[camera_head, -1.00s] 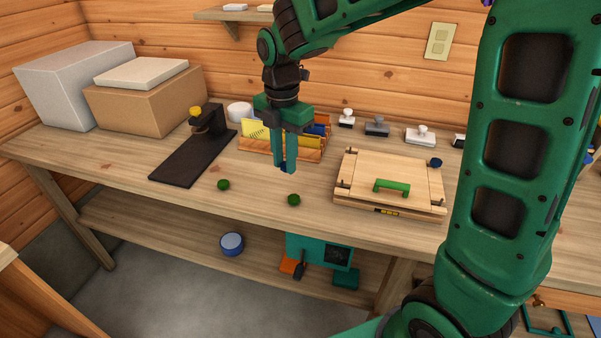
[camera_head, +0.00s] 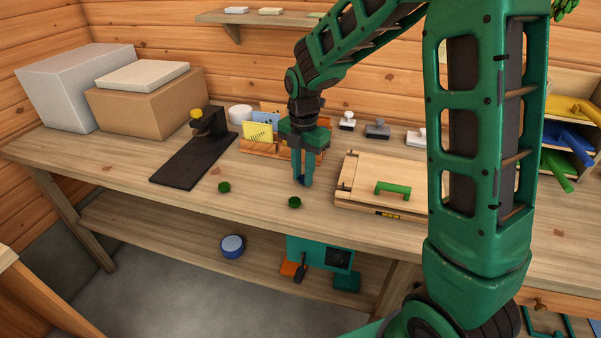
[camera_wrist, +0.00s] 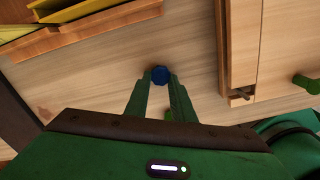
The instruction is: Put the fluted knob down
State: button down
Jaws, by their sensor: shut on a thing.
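My gripper (camera_head: 304,181) is low over the workbench (camera_head: 262,203), between the card rack and the wooden press. It is shut on a small dark blue knob, the fluted knob (camera_wrist: 160,75), which shows between the fingertips in the wrist view. In the head view the knob is mostly hidden by the fingers. It is at or just above the bench top; I cannot tell whether it touches. A green knob (camera_head: 294,202) lies on the bench just in front of my gripper, and another green knob (camera_head: 224,187) lies further left.
The wooden press (camera_head: 365,200) with a green handle (camera_head: 393,188) stands close on the right. The card rack (camera_head: 258,148) is close behind. A black stand (camera_head: 185,165) is at left. Stamps (camera_head: 377,129) stand at the back. The bench front between the green knobs is clear.

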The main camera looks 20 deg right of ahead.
aim_at(303, 179)
jog(key=c, duration=1.5)
grip_release()
notch_tip(303, 179, up, 12)
jog(key=shift+r, duration=0.1)
jog(key=s+d+m, duration=1.3)
jog(key=s+m, duration=0.1)
jog(key=m, duration=0.1)
jog(key=s+d+f+m, duration=0.1)
jog(key=s+m, duration=0.4)
jog(key=s+d+f+m, duration=0.1)
jog(key=s+d+m, duration=0.1)
jog(key=s+m, duration=0.3)
jog(key=s+d+f+m, duration=0.1)
jog(key=s+f+m, duration=0.1)
jog(key=s+m, duration=0.3)
jog(key=shift+s+d+m, duration=0.25)
jog(key=shift+s+m, duration=0.15)
jog(key=shift+s, duration=0.65)
